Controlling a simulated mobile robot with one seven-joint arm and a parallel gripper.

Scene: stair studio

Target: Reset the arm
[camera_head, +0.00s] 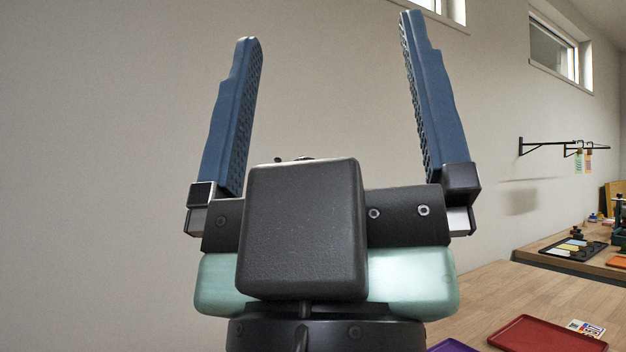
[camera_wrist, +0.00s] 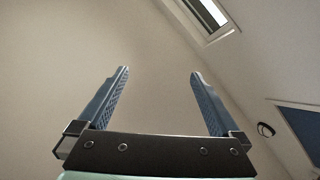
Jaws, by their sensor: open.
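My gripper (camera_head: 328,100) fills the middle of the head view, raised with its two blue ridged fingers pointing up. The fingers are wide apart with only bare wall behind them, so it is open and empty. It also shows in the wrist view (camera_wrist: 158,85), again with nothing between the fingers. The wooden table below is partly hidden behind my arm.
At the lower right are a wooden table (camera_head: 480,300), a red tray (camera_head: 545,335), a purple tray (camera_head: 452,346) and a small printed card (camera_head: 586,327). Farther back, a black tray (camera_head: 572,248) sits on another surface. A black wall rack (camera_head: 550,147) holds hanging tags.

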